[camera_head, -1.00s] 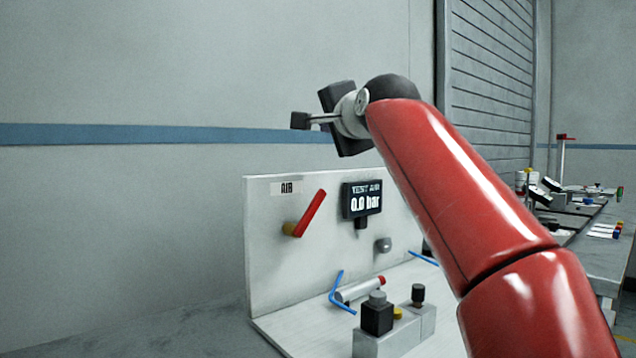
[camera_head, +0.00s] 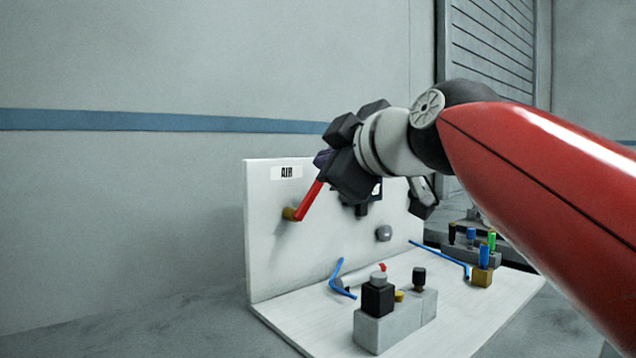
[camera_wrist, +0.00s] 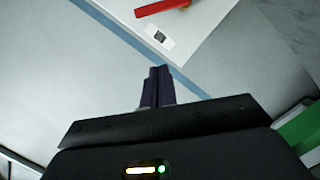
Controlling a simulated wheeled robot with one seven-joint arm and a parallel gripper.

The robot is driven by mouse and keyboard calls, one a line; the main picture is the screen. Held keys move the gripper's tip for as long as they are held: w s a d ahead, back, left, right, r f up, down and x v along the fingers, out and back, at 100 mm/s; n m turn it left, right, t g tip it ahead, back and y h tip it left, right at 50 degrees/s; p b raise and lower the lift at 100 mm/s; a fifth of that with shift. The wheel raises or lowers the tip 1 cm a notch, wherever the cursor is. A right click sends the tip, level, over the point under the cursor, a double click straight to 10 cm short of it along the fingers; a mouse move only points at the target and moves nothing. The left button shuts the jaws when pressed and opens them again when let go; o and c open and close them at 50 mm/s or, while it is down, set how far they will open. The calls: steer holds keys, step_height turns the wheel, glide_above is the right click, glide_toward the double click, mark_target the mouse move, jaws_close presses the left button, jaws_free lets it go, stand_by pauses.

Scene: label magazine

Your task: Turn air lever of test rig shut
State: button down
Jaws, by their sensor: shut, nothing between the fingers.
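The red air lever (camera_head: 309,202) sits on a brass fitting (camera_head: 288,213) on the white upright panel (camera_head: 262,250), below the AIR label (camera_head: 286,172). It slants up to the right. In the wrist view the red lever (camera_wrist: 162,7) shows at the top edge, with the label (camera_wrist: 159,37) below it. My gripper (camera_head: 322,158) is in front of the panel, near the lever's upper end, and hides most of the gauge display. Whether it touches the lever I cannot tell. In the wrist view its dark fingers (camera_wrist: 160,75) are together and empty, apart from the lever in the picture.
A grey valve block (camera_head: 395,325) with black knobs stands on the white base (camera_head: 300,325). Blue tubes (camera_head: 340,280) and a silver cylinder (camera_head: 360,278) lie behind it. A brass block (camera_head: 482,276) with coloured pieces is at right. Left of the panel is clear.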

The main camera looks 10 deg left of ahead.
mark_target(320, 188)
steer(key=w+a+f+p, duration=0.1)
steer(key=w+a+f, duration=0.3)
steer(key=w, duration=0.6)
steer(key=shift+w+d+f+m, duration=0.25)
steer(key=shift+w+m, duration=0.05)
steer(key=shift+m, duration=0.2)
stand_by(0.6)
steer(key=shift+w+d+f+m+g+b, duration=0.25)
steer(key=shift+w+d+m+g+b, duration=0.1)
steer(key=shift+m, duration=0.25)
steer(key=shift+w+d+f+m+g+b, duration=0.2)
steer(key=shift+w+f+m+g, duration=0.1)
steer(key=shift+m, duration=0.3)
steer(key=shift+w+d+f+m+g+y+b, duration=0.25)
steer(key=shift+f+m, duration=0.15)
steer(key=shift+m, duration=0.35)
steer(key=shift+w+d+f+m+g+y+b, duration=0.25)
steer(key=shift+f+m, duration=0.1)
steer(key=shift+m, duration=0.45)
steer(key=shift+w+d+f+m+g+y+b, duration=0.15)
steer(key=shift+w+f+m+g+y+b, duration=0.2)
steer(key=shift+m, duration=0.4)
steer(key=shift+s, duration=0.1)
